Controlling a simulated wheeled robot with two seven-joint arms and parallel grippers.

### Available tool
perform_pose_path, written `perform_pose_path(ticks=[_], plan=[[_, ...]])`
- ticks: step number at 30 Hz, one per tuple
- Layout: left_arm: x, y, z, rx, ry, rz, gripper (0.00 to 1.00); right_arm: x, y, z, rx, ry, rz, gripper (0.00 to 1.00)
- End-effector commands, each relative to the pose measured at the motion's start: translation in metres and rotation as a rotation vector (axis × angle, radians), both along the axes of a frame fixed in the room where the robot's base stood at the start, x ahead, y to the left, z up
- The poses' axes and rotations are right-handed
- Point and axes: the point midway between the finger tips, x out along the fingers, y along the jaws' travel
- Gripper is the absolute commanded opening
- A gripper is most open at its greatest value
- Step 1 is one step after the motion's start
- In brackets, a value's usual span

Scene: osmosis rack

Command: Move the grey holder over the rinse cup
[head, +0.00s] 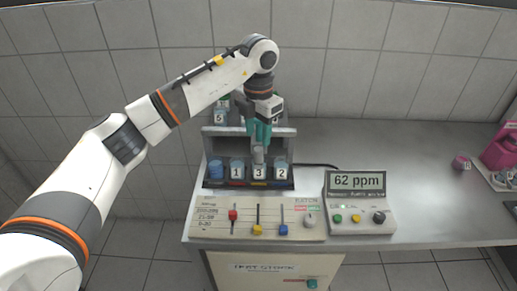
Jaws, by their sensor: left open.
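My left gripper (259,136), with teal fingers, points down over the rack (291,186) and is open. A small light-grey piece (259,156), which looks like the grey holder, stands upright just below the fingertips, above the cup labelled 3 (259,173). I cannot tell whether the fingers touch it. In the front row are also a blue cup (216,170) at the left, cup 1 (237,172) and cup 2 (282,172). Which cup is the rinse cup is not clear. My right gripper is not in view.
Cup 5 (219,117) stands on the rear shelf; my arm partly hides that shelf. A slider panel (215,225) lies in front of the rack. A meter (357,206) reading 62 ppm stands to its right. Pink items (498,150) are at the far right.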

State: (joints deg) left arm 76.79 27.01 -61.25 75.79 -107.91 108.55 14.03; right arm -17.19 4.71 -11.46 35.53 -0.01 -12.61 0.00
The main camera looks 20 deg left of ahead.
Motion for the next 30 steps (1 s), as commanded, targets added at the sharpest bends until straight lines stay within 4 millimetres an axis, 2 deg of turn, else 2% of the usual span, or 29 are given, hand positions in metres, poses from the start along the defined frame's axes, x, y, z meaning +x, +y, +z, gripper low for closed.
perform_pose_path(ticks=[6, 10, 15, 23, 30], plan=[[-0.001, 0.000, -0.041, -0.002, 0.003, -0.001, 0.45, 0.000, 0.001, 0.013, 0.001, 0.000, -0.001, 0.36], [-0.001, -0.001, -0.058, -0.002, 0.002, -0.001, 0.45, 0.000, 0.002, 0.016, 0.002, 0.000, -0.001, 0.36], [0.000, -0.001, -0.068, -0.003, -0.001, -0.003, 0.45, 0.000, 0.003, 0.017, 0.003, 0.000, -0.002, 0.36], [0.000, -0.001, -0.070, -0.003, -0.001, -0.003, 0.45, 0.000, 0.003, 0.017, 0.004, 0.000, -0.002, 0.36], [0.000, -0.001, -0.069, -0.003, -0.001, -0.002, 0.07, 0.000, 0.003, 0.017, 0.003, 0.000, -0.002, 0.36]])
